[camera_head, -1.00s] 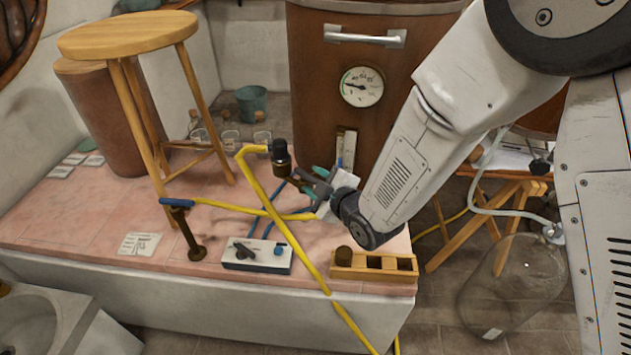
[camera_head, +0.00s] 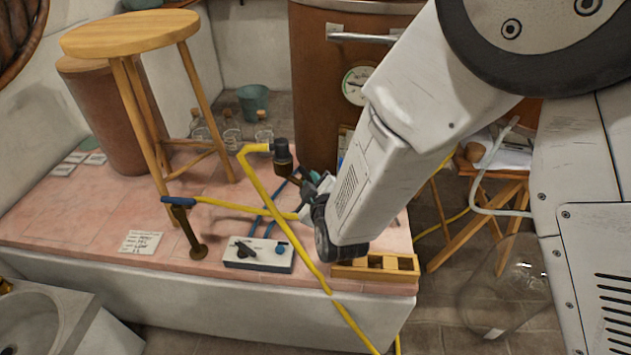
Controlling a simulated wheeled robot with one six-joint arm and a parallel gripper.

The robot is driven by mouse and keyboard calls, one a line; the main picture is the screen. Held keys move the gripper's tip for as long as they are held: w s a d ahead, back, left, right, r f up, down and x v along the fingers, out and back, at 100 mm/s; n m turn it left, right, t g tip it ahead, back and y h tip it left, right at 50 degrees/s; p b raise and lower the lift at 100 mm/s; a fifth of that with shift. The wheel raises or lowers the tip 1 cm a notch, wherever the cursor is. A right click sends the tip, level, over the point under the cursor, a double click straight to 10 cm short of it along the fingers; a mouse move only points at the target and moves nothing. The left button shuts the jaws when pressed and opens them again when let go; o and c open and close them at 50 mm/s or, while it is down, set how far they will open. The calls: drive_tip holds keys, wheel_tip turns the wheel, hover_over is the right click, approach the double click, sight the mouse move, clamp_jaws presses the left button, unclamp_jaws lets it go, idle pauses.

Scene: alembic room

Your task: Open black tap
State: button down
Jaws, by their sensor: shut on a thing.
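My gripper (camera_head: 304,183) is low over the pink tiled platform, right of the black cylindrical fitting (camera_head: 281,152) at the end of a yellow pipe. It is shut on a small dark part, which seems to be the black tap; my wrist and arm hide most of it.
Yellow pipes (camera_head: 290,240) cross close to my gripper. A wooden block rack (camera_head: 350,271) stands below my wrist. A brown vessel (camera_head: 310,80) rises behind. A wooden stool (camera_head: 130,35) stands left, and a glass bottle (camera_head: 505,295) on the floor right.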

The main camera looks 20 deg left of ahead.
sight(305, 178)
drive_tip(key=a+m+h, duration=0.1)
drive_tip(key=m+h, duration=0.2)
drive_tip(key=h, duration=0.1)
drive_tip(key=s+a+m+t+h, duration=0.1)
drive_tip(key=m+h, duration=0.2)
drive_tip(key=h, duration=0.1)
drive_tip(key=a+m+t+h, duration=0.1)
drive_tip(key=m+h, duration=0.2)
drive_tip(key=h, duration=0.1)
drive_tip(key=shift+s+a+m, duration=0.2)
drive_tip(key=shift+a+m, duration=0.2)
drive_tip(key=shift+w+a+m+g+h, duration=0.1)
drive_tip(key=shift+a+m+g+h, duration=0.2)
drive_tip(key=shift+m+h, duration=0.5)
drive_tip(key=shift+w+a+m+g+h, duration=0.15)
drive_tip(key=shift+m+g+h, duration=0.15)
drive_tip(key=shift+m+h, duration=0.5)
drive_tip(key=shift+h, duration=0.5)
drive_tip(key=c, duration=1.4)
unclamp_jaws()
drive_tip(key=shift+o, duration=0.2)
